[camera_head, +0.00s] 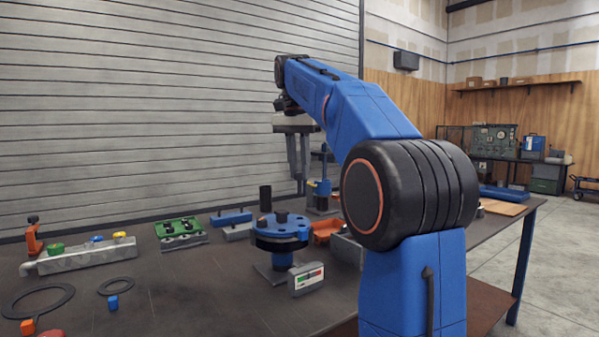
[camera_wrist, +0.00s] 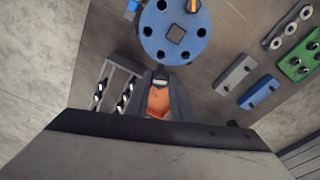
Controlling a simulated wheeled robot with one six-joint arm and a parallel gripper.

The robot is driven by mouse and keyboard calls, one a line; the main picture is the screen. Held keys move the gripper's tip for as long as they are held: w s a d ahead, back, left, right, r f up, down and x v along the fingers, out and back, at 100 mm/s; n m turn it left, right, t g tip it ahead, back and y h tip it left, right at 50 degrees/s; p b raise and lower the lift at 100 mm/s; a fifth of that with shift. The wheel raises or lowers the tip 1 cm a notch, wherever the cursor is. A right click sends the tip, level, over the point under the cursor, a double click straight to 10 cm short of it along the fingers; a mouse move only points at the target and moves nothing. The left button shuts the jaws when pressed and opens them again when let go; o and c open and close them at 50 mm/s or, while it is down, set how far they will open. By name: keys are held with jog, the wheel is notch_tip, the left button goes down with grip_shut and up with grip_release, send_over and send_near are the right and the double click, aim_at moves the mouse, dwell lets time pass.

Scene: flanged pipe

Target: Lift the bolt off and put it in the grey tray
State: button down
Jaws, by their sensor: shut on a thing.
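My gripper (camera_head: 299,178) hangs above the back of the bench, fingers pointing down, behind and above the blue flange (camera_head: 281,238). In the wrist view its fingers (camera_wrist: 162,82) are shut on a small pale-and-dark piece, apparently the bolt (camera_wrist: 160,79); little of it shows. The flange disc (camera_wrist: 176,50) is at the top of the wrist view, with dark holes around a square centre, apart from the fingers. The grey tray (camera_wrist: 106,75) is left of the fingers and has metal and black bolts in it. In the head view it is mostly behind my arm.
An orange bin (camera_head: 323,228) stands behind the flange, below my fingers in the wrist view. A red-green gauge (camera_head: 307,279) is in front of the flange. A black cylinder (camera_head: 265,198) and green tray (camera_head: 179,228) stand left.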

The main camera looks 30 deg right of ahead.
aim_at(300, 173)
jog(key=shift+r, duration=1.95)
